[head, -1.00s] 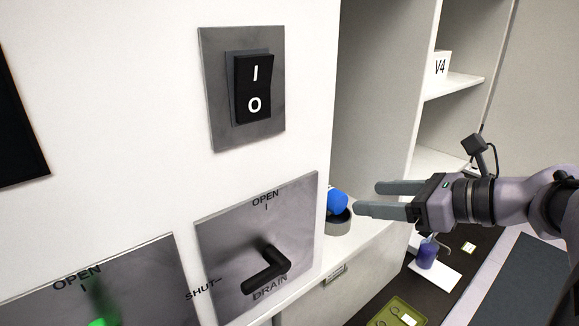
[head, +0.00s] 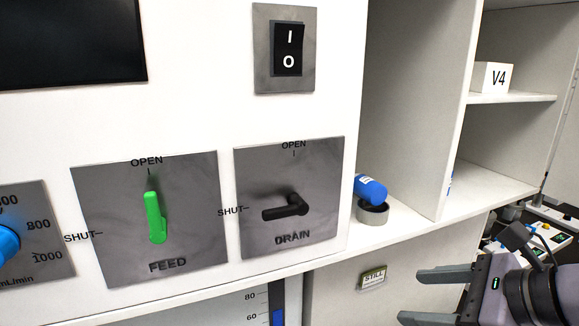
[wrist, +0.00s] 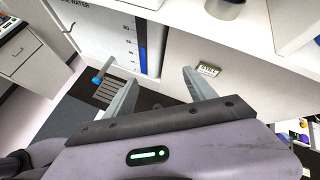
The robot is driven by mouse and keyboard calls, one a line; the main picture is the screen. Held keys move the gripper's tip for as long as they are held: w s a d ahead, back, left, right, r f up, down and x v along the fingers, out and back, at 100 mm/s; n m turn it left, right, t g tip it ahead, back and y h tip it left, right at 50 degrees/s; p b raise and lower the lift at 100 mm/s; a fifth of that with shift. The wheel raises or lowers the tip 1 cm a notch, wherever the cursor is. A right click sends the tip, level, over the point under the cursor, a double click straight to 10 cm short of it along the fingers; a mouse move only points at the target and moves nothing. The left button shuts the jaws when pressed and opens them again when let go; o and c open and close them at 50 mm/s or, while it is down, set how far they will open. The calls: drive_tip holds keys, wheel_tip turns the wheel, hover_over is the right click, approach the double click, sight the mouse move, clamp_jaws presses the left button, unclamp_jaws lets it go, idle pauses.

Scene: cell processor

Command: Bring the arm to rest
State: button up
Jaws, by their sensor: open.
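My gripper (head: 436,297) is at the lower right of the head view, in front of the cabinet and below the shelf. Its two fingers are spread apart with nothing between them. In the wrist view my gripper (wrist: 160,97) is also open and empty, with the lower cabinet front and the dark floor beyond it. The fingers appear clear of the panel and the shelf.
The panel holds a black rocker switch (head: 289,49), a green FEED handle (head: 155,217) pointing at OPEN and a black DRAIN handle (head: 286,208) pointing toward SHUT. A blue bottle (head: 370,190) leans in a round grey holder (head: 372,212) on the shelf.

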drive_tip(key=s+a+f+n+h+b, duration=0.1)
drive_tip(key=s+a+f+n+b, duration=0.2)
drive_tip(key=f, duration=0.9)
drive_tip(key=s+a+f+n+g+h+b, duration=0.1)
drive_tip(key=s+f+n+b, duration=0.4)
drive_tip(key=f+n+b, duration=0.5)
drive_tip(key=s+a+f+n+g+h+b, duration=0.1)
drive_tip(key=s+a+f+n+h+b, duration=0.1)
drive_tip(key=s+a+f+n+b, duration=0.2)
wheel_tip(320, 180, down, 10)
drive_tip(key=a+n+b, duration=0.1)
drive_tip(key=n+b, duration=0.2)
drive_tip(key=b, duration=0.5)
drive_tip(key=shift+s+a+h, duration=0.3)
drive_tip(key=shift+s+a, duration=0.05)
drive_tip(key=shift+s, duration=0.05)
drive_tip(key=shift+b, duration=0.3)
